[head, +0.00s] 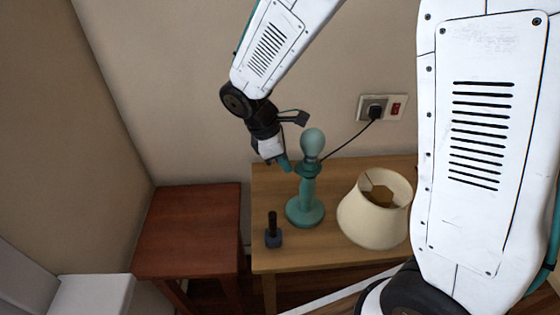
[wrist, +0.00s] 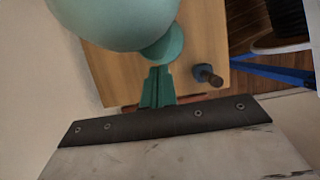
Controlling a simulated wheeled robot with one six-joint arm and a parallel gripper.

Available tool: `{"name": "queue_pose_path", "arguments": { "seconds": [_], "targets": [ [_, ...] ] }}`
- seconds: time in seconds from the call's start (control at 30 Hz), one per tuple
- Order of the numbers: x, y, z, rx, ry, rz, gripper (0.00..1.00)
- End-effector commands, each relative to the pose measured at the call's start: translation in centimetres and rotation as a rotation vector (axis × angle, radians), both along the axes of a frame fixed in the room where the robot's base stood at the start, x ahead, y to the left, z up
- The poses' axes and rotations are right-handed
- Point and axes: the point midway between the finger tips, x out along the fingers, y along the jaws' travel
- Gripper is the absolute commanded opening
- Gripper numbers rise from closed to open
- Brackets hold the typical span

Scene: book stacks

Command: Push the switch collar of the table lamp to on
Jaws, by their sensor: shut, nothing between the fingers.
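The table lamp (head: 305,213) stands upright on the wooden table, teal, with a bare bulb on top and no shade. Its switch collar (head: 309,170) is a teal ring just under the bulb (head: 313,143). My gripper (head: 286,165) is shut and empty, its teal fingertips just left of the collar. I cannot tell whether they touch it. In the wrist view, the shut fingers (wrist: 157,85) point toward the lamp's round base (wrist: 165,45). The large pale bulb (wrist: 115,20) fills the upper left there and hides the collar.
A cream lampshade (head: 352,218) lies right of the lamp. A dark-handled stamp (head: 273,238) stands in front on the left; it also shows in the wrist view (wrist: 207,75). A red-brown side table (head: 190,225) is at left. A wall outlet (head: 373,108) holds the lamp's plug.

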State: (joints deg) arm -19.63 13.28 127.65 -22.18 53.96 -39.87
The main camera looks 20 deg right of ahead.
Motion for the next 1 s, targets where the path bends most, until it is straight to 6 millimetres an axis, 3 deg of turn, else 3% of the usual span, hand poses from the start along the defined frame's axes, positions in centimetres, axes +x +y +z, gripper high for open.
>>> {"name": "queue_pose_path", "arguments": {
  "seconds": [0.17,0.37,0.67,0.83,1.0],
  "targets": [
    [0.0,-0.2,0.0,0.000,0.000,-0.001,0.00],
    [-0.6,-2.2,0.0,-0.001,0.000,-0.002,0.00],
    [-0.6,-2.1,0.0,-0.001,0.000,0.000,0.00],
    [-0.3,-1.0,0.0,-0.001,0.001,-0.001,0.00],
    [0.4,1.6,0.6,0.000,-0.003,-0.007,0.00]
  ]
}}
